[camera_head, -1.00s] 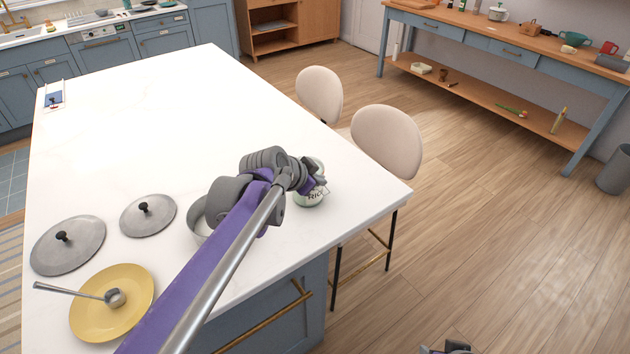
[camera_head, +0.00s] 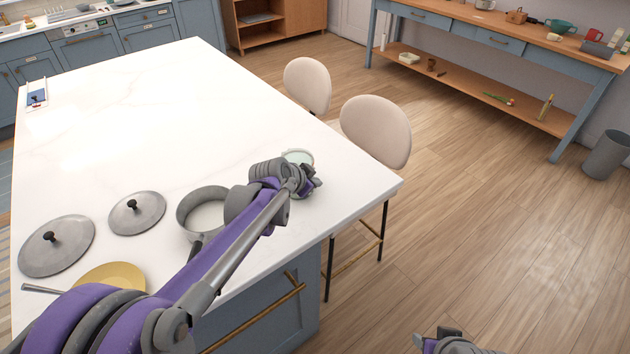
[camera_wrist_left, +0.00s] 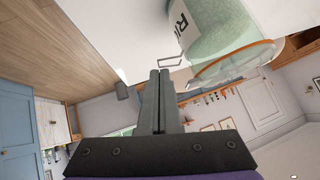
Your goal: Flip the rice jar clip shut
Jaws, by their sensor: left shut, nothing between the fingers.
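The rice jar (camera_head: 299,157) stands near the island's right edge in the head view, mostly hidden behind my left gripper (camera_head: 311,184). In the left wrist view the pale green jar (camera_wrist_left: 214,32) shows part of its label. Its glass lid with an orange seal ring (camera_wrist_left: 236,62) is beside the fingertips. A thin wire clip (camera_wrist_left: 171,59) sticks out from the jar, just beyond the shut, empty fingertips (camera_wrist_left: 160,74). I cannot tell whether they touch it. My right gripper (camera_head: 447,343) is partly in view at the bottom edge, its jaws unclear.
Two stools (camera_head: 376,132) (camera_head: 307,86) stand along the right side. The island's far part is mostly clear.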

